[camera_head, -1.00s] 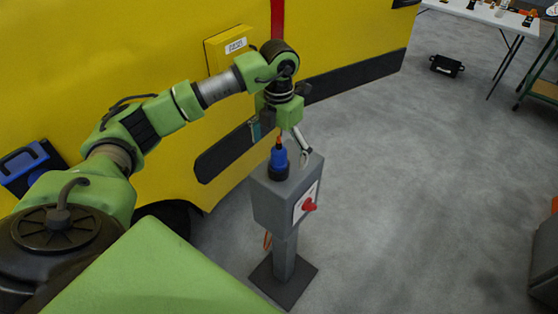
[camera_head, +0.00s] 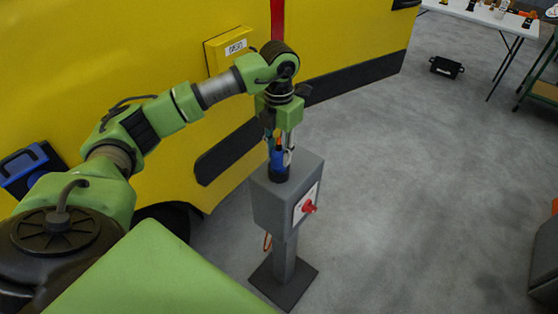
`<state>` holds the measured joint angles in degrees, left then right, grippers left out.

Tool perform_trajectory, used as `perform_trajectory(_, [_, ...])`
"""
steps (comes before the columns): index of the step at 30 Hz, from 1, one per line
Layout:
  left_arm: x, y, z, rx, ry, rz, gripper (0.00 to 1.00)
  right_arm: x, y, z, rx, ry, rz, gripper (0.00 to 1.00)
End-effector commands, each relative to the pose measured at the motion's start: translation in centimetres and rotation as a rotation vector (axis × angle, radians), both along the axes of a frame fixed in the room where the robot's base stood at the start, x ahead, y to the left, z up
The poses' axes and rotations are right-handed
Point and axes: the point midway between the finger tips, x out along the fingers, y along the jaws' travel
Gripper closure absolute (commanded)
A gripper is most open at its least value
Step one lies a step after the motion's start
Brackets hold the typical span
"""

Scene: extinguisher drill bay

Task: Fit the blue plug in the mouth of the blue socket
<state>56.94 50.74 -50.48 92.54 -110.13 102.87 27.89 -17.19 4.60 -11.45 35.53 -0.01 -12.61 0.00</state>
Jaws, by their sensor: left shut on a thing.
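The blue plug (camera_head: 278,161) stands upright in a dark round seat (camera_head: 279,174) on top of a grey pedestal box. An orange piece shows at its upper end, between the fingers. My left gripper (camera_head: 279,152) points down over the box, with its fingers shut on the upper part of the plug and partly hiding it. I cannot make out a blue socket for certain. A blue and black object (camera_head: 27,163) shows at the left edge by the yellow vehicle, partly behind my arm; I cannot tell what it is. My right gripper is out of view.
The grey pedestal (camera_head: 275,205) has a red knob (camera_head: 309,207) on its side and stands on a dark base plate. A yellow vehicle (camera_head: 235,110) with a labelled yellow box (camera_head: 230,48) is close behind. A white table (camera_head: 490,14) is far right. The floor right of the pedestal is clear.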

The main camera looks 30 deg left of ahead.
Motion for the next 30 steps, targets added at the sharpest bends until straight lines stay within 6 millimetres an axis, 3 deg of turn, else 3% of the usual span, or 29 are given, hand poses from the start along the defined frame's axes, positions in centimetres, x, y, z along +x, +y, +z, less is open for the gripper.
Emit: perform_trajectory(30, [0.0, 0.0, 4.3, -0.001, -0.002, 0.0, 0.97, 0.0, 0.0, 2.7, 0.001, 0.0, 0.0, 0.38])
